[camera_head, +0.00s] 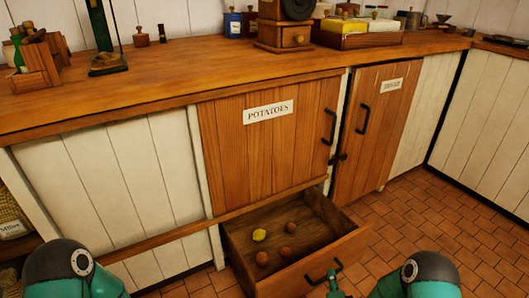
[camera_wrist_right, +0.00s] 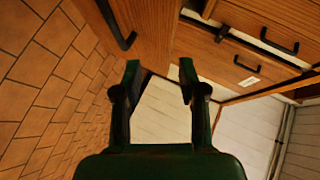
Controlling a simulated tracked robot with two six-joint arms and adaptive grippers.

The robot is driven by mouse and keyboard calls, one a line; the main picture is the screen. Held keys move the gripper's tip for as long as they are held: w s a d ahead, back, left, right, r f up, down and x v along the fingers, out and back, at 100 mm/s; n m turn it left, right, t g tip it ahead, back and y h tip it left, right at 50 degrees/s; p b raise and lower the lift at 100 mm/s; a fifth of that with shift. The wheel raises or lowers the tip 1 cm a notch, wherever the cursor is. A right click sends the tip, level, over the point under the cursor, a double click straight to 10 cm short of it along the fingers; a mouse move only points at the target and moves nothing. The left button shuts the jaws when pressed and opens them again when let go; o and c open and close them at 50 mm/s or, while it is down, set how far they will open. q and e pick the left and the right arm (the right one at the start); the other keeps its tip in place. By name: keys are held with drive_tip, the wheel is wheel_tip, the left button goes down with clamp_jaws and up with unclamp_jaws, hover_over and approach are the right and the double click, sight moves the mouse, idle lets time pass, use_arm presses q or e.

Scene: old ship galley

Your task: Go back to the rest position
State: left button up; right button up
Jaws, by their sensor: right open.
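My right gripper (camera_head: 334,278) shows in the head view at the bottom, close to the handle (camera_head: 322,274) of an open drawer (camera_head: 345,258). I cannot tell whether it touches the handle. In the right wrist view its two fingers (camera_wrist_right: 159,82) stand apart with nothing between them, and a black handle (camera_wrist_right: 116,25) is beyond them at the upper left. My left arm comes in at the lower left of the head view, and its gripper is out of the frame.
A wooden counter (camera_head: 200,76) carries jars and a grinder (camera_head: 284,30). Tiled floor (camera_head: 420,225) is clear at right.

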drive_tip(key=s+a+f+n+g+y, duration=0.25)
drive_tip(key=s+n+g, duration=0.2)
drive_tip(key=s, duration=0.45)
drive_tip(key=s+a+f+n+g+y, duration=0.1)
drive_tip(key=s+a+n+g, duration=0.35)
drive_tip(key=s, duration=0.45)
drive_tip(key=s+a+f+n+g+y, duration=0.2)
drive_tip(key=s+n+g, duration=0.25)
drive_tip(key=s, duration=0.45)
wheel_tip(320, 180, up, 36)
drive_tip(key=p, duration=3.5)
drive_tip(key=shift+w, duration=0.25)
drive_tip(key=shift+f+n+t, duration=0.15)
drive_tip(key=shift+n+t, duration=0.1)
